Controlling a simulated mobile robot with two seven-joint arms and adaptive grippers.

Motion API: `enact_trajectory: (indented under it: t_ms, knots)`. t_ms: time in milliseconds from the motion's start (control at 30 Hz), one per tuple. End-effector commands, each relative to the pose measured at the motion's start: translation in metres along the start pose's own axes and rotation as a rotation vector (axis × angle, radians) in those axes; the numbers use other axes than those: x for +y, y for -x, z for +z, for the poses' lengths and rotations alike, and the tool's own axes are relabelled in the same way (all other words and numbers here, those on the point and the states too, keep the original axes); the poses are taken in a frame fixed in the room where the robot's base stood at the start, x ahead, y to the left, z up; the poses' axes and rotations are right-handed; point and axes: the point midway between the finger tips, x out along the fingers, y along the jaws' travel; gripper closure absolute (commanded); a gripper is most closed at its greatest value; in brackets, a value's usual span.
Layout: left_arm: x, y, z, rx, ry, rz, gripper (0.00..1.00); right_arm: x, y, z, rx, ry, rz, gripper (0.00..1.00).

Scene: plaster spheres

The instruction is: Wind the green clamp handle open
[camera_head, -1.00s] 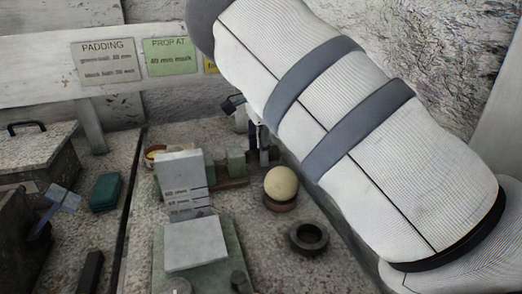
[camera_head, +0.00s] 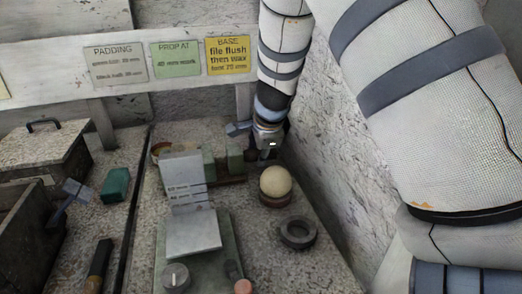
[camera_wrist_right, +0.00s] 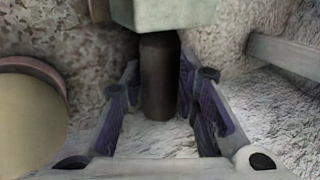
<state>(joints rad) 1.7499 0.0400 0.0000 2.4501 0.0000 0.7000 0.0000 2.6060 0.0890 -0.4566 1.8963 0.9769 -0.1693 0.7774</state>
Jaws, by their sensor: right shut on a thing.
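The green clamp (camera_head: 236,160) stands at the back of the stone bench in the head view, with two green blocks on a brown bar. In the wrist view its pale green block (camera_wrist_right: 163,12) is at the top. Below the block is a dark, upright cylindrical handle (camera_wrist_right: 158,85). My right gripper (camera_wrist_right: 160,66) is shut on this handle, with a finger on each side. In the head view my right gripper (camera_head: 266,148) is at the clamp's right end, and it hides the handle there. My left gripper is not in view.
A cream sphere (camera_head: 275,181) on a brown ring stands just in front of the right gripper. A rough wall (camera_head: 330,150) rises close on the right.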

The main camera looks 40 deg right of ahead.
Motion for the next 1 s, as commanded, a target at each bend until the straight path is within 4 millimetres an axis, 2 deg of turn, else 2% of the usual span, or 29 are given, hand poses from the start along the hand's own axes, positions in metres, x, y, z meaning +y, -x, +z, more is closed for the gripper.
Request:
enact_trajectory:
  t_ms: [333, 833, 867, 933, 1000]
  knots:
    - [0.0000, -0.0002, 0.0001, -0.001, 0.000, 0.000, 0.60, 0.0022, -0.0006, 0.0009, -0.005, -0.003, -0.100, 1.00]
    - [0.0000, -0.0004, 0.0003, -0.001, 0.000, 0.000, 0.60, 0.0023, -0.0013, 0.0000, -0.001, -0.001, -0.115, 1.00]
    - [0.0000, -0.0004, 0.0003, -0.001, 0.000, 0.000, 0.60, 0.0023, -0.0014, 0.0000, -0.001, -0.001, -0.115, 0.67]
    - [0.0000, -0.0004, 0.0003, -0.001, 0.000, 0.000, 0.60, 0.0022, -0.0014, -0.0001, -0.001, 0.000, -0.115, 0.52]
    - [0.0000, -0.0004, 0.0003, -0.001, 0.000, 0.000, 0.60, 0.0021, -0.0013, -0.0002, 0.000, 0.000, -0.115, 0.51]
